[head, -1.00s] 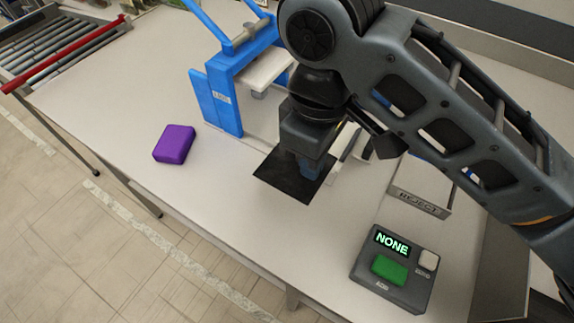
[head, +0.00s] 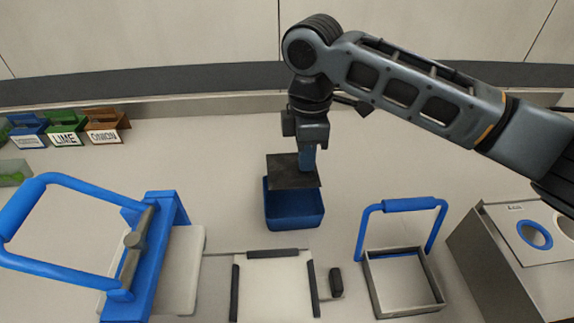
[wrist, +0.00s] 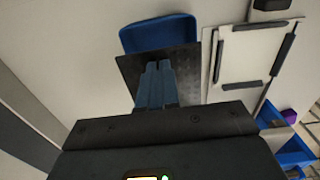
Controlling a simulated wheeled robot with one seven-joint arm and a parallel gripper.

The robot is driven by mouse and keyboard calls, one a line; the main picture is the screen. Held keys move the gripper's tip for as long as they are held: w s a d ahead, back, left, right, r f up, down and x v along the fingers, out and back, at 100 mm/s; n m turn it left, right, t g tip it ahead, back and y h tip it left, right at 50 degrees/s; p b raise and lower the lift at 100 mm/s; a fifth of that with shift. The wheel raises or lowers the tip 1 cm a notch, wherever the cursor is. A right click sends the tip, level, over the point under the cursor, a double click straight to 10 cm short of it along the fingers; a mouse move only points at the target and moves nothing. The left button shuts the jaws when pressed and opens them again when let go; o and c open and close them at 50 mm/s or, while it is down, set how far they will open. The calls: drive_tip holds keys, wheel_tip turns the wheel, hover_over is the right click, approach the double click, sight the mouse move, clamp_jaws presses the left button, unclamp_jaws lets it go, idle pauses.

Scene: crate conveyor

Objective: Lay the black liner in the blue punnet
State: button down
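The black liner (head: 290,173) is a thin dark square sheet. My gripper (head: 308,165) is shut on it near its edge and holds it roughly flat above the blue punnet (head: 294,210). The liner covers part of the punnet's back side and opening in the head view. The punnet is an open blue box on the table. In the wrist view the liner (wrist: 188,70) lies under my fingers (wrist: 155,85) and overlaps the near part of the punnet (wrist: 158,36). Whether the liner touches the punnet's rim cannot be told.
A blue-handled press (head: 160,245) stands at left. A white board with dark edge strips (head: 275,290) lies in front of the punnet, with a blue-handled metal frame (head: 403,285) to its right. Labelled bins (head: 65,130) stand at back left. The table right of the punnet is clear.

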drive_tip(key=b, duration=0.5)
hover_over(303, 208)
drive_tip(key=shift+f, duration=3.25)
drive_tip(key=shift+f+b, duration=0.95)
drive_tip(key=shift+f, duration=2)
drive_tip(key=c, duration=1.8)
unclamp_jaws()
drive_tip(key=o, duration=0.5)
drive_tip(key=shift+r, duration=0.1)
drive_tip(key=shift+r+p, duration=3.15)
drive_tip(key=shift+r, duration=0.3)
